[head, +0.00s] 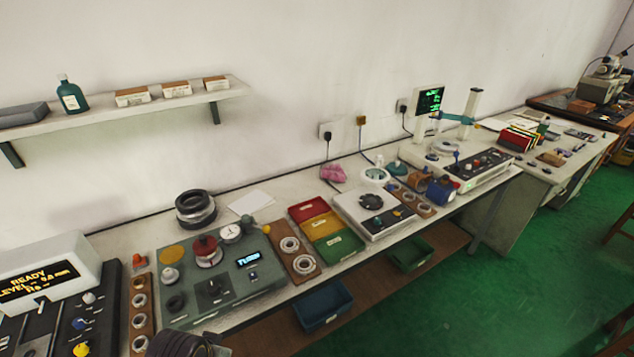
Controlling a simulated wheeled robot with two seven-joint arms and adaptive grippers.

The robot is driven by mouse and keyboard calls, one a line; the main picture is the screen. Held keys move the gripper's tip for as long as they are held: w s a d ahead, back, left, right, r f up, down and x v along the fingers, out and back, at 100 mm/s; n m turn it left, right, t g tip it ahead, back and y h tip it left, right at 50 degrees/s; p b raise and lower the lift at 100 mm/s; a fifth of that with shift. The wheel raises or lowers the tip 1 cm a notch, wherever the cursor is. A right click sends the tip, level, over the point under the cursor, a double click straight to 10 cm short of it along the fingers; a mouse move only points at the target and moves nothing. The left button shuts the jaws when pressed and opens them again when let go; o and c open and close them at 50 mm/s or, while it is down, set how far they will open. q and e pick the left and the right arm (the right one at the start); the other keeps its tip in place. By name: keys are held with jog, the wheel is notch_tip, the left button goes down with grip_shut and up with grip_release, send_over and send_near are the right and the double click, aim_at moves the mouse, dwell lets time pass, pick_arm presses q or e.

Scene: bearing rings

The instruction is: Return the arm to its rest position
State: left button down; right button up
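A dark ribbed part of my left arm with its gripper (203,346) shows at the bottom edge, left of centre, in the head view. It is in front of the near edge of the long bench (262,317), close to the green instrument panel (226,291). Most of it is cut off by the frame, so its fingers cannot be made out. I cannot tell whether it holds anything. My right gripper is outside the view.
Wooden ring boards (303,266) and red, yellow and green trays (339,246) stand on the bench. A grey display unit (48,268) is at the left. A blue bin (323,306) is below. Green floor (480,300) is open at the right.

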pick_arm(q)
notch_tip(320, 180, down, 32)
jog(key=s+g, duration=0.1)
jog(key=s, duration=0.2)
jog(key=s+a+f, duration=0.2)
jog(key=s+f, duration=0.8)
jog(key=s, duration=0.1)
jog(key=s+a+f+g, duration=0.1)
jog(key=s+a+f, duration=0.1)
jog(key=s+f, duration=0.8)
jog(key=shift+s+f+g, duration=0.15)
jog(key=shift+s+g, duration=0.15)
jog(key=shift+s, duration=0.2)
